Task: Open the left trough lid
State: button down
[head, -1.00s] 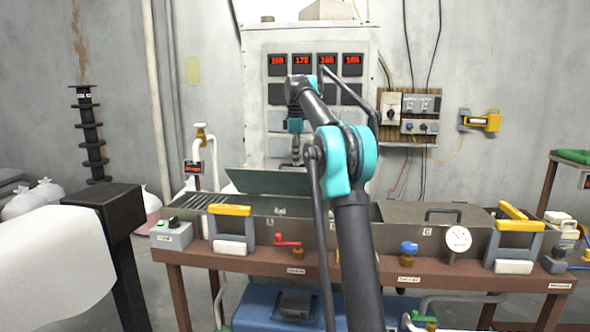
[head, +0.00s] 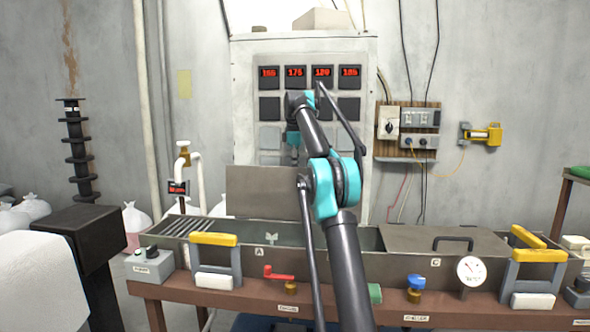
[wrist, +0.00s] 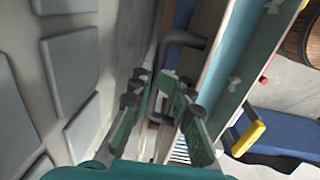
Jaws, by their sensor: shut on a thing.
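The left trough lid (head: 262,192) is a grey-brown panel standing steeply raised at the back of the trough (head: 345,262). The left part of the trough lies open below it. In the wrist view my gripper (wrist: 158,88) has its green fingers on either side of the dark bent lid handle (wrist: 180,40) and is shut on it. The lid shows there nearly edge-on as a pale strip (wrist: 208,50) beside the handle. In the head view my arm covers the lid's right part and most of the gripper.
The right lid (head: 400,239) lies closed with a dark handle. A grey panel with red displays (head: 310,76) stands close behind the raised lid. Yellow-topped clamps (head: 214,240), a red valve (head: 278,273), a blue valve (head: 416,282) and a gauge (head: 471,270) line the front.

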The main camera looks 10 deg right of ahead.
jog(key=shift+w+d+f, duration=0.2)
jog(key=shift+w+f, duration=0.25)
jog(key=shift+w, duration=0.1)
